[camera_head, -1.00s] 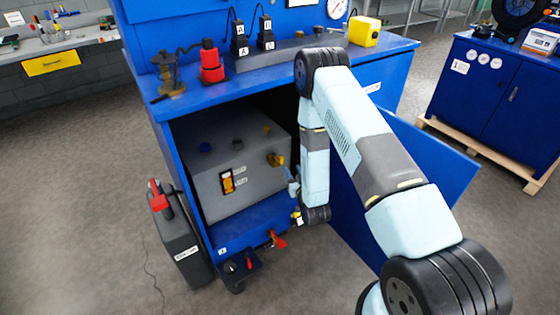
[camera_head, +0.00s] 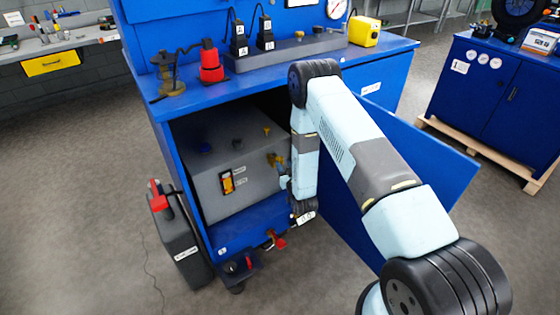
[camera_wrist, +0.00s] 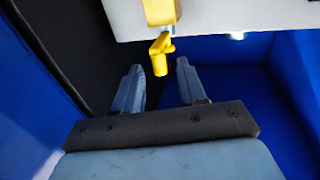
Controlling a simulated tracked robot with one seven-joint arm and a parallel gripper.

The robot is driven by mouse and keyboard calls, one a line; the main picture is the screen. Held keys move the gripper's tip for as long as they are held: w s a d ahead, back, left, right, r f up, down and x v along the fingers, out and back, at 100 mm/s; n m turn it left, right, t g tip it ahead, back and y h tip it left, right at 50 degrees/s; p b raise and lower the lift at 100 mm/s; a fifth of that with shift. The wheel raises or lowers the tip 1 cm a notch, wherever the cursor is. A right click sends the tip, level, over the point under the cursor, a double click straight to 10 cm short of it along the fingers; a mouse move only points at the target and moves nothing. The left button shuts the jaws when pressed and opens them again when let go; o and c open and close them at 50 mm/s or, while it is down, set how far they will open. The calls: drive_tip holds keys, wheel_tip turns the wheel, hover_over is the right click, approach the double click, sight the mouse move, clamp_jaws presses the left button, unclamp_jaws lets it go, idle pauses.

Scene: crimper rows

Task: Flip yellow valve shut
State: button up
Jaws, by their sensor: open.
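The yellow valve (camera_wrist: 161,52) shows in the wrist view just beyond my fingertips, its lever hanging below a yellow fitting on the grey tank's edge. In the head view the yellow valve (camera_head: 274,160) is on the right side of the grey tank (camera_head: 215,150), inside the open blue cabinet, partly hidden by my arm. My gripper (camera_wrist: 155,78) is open, with one grey-blue finger on each side of the space below the valve. Nothing is between the fingers. In the head view my gripper (camera_head: 284,182) is mostly hidden, close to the valve.
The cabinet's open door (camera_head: 425,165) stands right of my arm. A red-handled valve (camera_head: 274,240) sits at the cabinet's lower front edge. A dark case with a red handle (camera_head: 178,235) stands on the floor at left. Grey floor is clear in front.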

sight(281, 161)
drive_tip(key=shift+x, duration=1.85)
clamp_jaws()
drive_tip(key=shift+a, duration=0.3)
drive_tip(key=shift+d, duration=0.2)
drive_tip(key=shift+a, duration=0.1)
